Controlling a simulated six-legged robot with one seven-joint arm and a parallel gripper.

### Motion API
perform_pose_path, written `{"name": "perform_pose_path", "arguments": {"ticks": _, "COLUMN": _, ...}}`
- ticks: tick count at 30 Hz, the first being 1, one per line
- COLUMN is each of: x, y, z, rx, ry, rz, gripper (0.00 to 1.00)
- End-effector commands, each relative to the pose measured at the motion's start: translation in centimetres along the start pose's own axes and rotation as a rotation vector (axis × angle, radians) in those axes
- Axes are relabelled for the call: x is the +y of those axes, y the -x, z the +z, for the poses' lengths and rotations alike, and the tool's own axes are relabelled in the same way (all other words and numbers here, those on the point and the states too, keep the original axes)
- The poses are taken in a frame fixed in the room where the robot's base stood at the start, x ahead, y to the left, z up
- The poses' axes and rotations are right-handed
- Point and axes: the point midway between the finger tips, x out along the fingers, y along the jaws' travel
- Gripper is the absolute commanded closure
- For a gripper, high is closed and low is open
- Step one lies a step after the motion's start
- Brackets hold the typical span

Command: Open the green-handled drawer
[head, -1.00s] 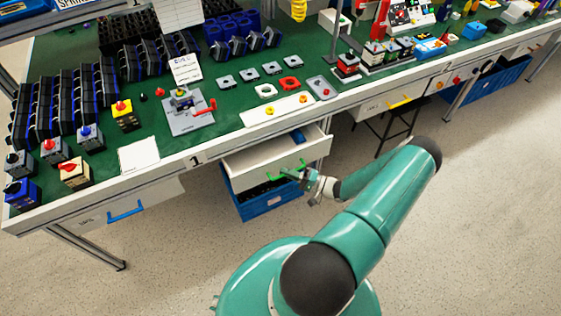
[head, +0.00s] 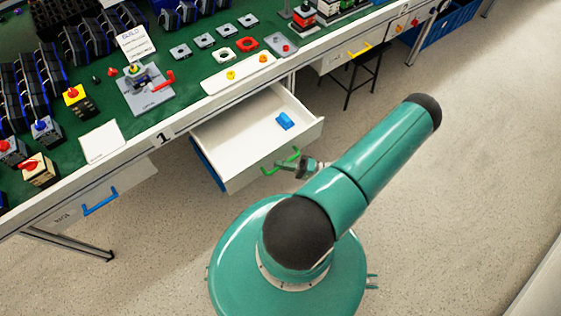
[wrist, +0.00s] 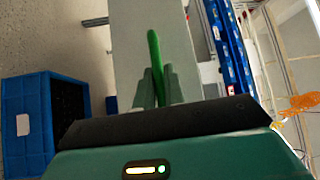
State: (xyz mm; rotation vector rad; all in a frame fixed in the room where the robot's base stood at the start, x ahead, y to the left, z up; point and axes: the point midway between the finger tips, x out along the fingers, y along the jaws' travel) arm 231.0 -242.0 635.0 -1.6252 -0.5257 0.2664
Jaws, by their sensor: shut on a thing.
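The white drawer (head: 240,172) with the green handle (head: 291,158) is pulled well out from under the workbench in the head view. A blue object (head: 285,121) lies inside it. My gripper (head: 284,165) is at the drawer front, shut on the green handle. In the wrist view the green handle (wrist: 153,55) runs between the two fingers of my gripper (wrist: 154,88), against the pale drawer front (wrist: 185,75).
The green-topped workbench (head: 105,145) carries switch parts. A drawer with a blue handle (head: 100,201) is at left, and one with a yellow handle (head: 359,50) at right. A blue bin (wrist: 25,105) shows in the wrist view. Open floor (head: 450,180) lies at right.

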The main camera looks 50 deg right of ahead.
Motion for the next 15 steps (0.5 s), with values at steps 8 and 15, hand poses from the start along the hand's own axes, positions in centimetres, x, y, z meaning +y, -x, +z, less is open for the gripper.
{"name": "perform_pose_path", "arguments": {"ticks": 8, "x": 0.00, "y": 0.09, "z": -0.16, "rx": 0.002, "ry": 0.002, "rz": 0.002, "gripper": 0.74}}
{"name": "perform_pose_path", "arguments": {"ticks": 15, "x": 0.01, "y": 0.03, "z": -0.10, "rx": 0.001, "ry": 0.001, "rz": 0.001, "gripper": 0.67}}
